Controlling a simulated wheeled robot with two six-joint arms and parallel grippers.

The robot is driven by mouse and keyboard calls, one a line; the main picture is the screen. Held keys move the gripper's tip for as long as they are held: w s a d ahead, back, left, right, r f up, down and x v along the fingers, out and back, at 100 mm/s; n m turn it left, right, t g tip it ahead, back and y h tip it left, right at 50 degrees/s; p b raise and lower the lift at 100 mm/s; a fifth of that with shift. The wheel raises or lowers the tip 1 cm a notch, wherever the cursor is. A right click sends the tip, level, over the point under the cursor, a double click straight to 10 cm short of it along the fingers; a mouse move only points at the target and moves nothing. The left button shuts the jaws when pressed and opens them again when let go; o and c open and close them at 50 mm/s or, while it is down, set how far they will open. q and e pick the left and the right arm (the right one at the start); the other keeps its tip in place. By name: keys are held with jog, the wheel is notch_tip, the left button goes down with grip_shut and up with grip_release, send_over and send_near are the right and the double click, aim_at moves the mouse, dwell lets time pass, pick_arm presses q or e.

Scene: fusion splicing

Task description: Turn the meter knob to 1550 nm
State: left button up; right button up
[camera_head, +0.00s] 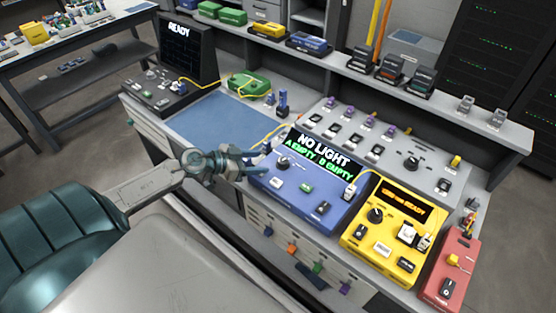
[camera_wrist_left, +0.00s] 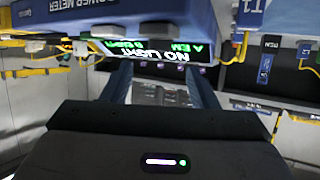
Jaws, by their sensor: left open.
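The blue power meter (camera_head: 300,187) stands on the bench, its lit display (camera_head: 320,155) reading NO LIGHT, A EMPTY, B EMPTY. Its dark round knob (camera_head: 283,163) is at the left of its top face; the setting is too small to read. My left gripper (camera_head: 264,161) is open and empty, just left of the knob and apart from it. In the left wrist view the meter (camera_wrist_left: 60,15) appears upside down, beyond the spread fingers (camera_wrist_left: 160,92). A grey rounded part there may be the knob, but I cannot tell. My right gripper is not in view.
A yellow box (camera_head: 380,245) with a READY display and a red box (camera_head: 448,275) stand to the right. A blue mat (camera_head: 215,125) lies to the left, before a black READY device (camera_head: 188,55). Yellow cables cross near the meter. A grey panel with several switches is behind.

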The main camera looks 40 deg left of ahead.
aim_at(279, 161)
pick_arm(q)
jog(key=x, duration=0.7)
jog(key=shift+w+d+f+p, duration=0.1)
jog(key=shift+w+f+p, duration=0.05)
jog(key=shift+p, duration=0.2)
jog(key=c, duration=1)
